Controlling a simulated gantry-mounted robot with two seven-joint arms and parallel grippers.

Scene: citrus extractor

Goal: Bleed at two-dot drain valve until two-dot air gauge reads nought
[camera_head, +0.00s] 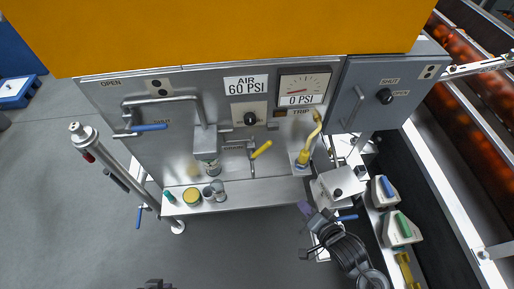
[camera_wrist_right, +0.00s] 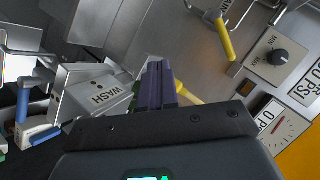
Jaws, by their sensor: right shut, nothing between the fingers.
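The gauge (camera_head: 304,86) on the grey panel has a red needle pointing left, above a "0 PSI" plate; the gauge also shows in the right wrist view (camera_wrist_right: 284,130). Its exact reading is too small to tell. A valve with a yellow handle (camera_head: 261,150) sits beside a small label that looks like "DRAIN"; it also shows in the wrist view (camera_wrist_right: 225,40). Its dot marks are not readable. My right gripper (camera_head: 305,208) is shut and empty, below the panel and apart from that handle. A dark bit at the bottom edge may be my left gripper (camera_head: 156,285); its jaws are unclear.
Another yellow lever (camera_head: 312,138) stands to the right. A grey two-dot box (camera_head: 385,85) has a SHUT/OPEN knob. A WASH box (camera_wrist_right: 95,90) is close to my right gripper. Jars stand on the ledge (camera_head: 255,197).

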